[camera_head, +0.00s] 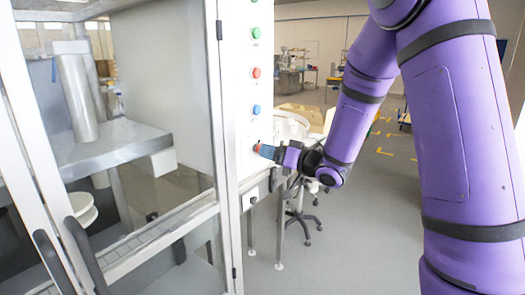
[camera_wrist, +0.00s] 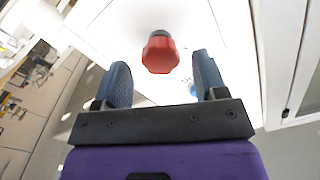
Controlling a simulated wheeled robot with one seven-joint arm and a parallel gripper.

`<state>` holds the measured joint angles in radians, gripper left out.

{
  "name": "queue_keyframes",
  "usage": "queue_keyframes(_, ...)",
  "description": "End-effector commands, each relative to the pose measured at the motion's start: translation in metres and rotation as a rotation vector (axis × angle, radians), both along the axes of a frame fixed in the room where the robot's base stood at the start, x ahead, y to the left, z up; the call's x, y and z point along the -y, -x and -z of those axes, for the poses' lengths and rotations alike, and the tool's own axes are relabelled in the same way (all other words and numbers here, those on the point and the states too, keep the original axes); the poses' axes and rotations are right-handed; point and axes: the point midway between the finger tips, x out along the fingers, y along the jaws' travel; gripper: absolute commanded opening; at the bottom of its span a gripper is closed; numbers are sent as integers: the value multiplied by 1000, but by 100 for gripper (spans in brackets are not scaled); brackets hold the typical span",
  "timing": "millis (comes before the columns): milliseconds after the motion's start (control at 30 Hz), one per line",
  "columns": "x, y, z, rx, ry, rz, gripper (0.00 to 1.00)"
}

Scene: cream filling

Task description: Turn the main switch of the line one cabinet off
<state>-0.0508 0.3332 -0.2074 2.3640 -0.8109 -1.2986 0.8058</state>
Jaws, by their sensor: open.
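The cabinet (camera_head: 230,120) is a white upright panel with a column of coloured buttons. A red knob, which looks like the main switch (camera_wrist: 160,52), sticks out from the white panel in the wrist view. My gripper (camera_wrist: 162,80) is open, with one blue-grey finger on each side of the knob and a gap to both. The knob lies between and slightly beyond the fingertips. In the head view my gripper (camera_head: 264,151) is at the lower part of the panel, and its fingers hide most of the knob. The knob's exact turn position cannot be told.
Above my gripper on the panel are a blue button (camera_head: 256,109), a red button (camera_head: 256,72) and a green button (camera_head: 256,33). A glass-doored machine with dark handles (camera_head: 85,255) stands at left. A stool (camera_head: 300,215) stands behind my gripper. Grey floor is open below my arm.

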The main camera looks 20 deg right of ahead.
Motion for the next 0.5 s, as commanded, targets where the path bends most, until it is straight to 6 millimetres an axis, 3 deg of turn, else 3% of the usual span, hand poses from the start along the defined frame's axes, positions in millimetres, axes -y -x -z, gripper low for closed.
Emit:
queue_keyframes(200,-17,-24,0,0,0,0,65)
queue_keyframes(500,-24,-33,0,-1,-1,1,65)
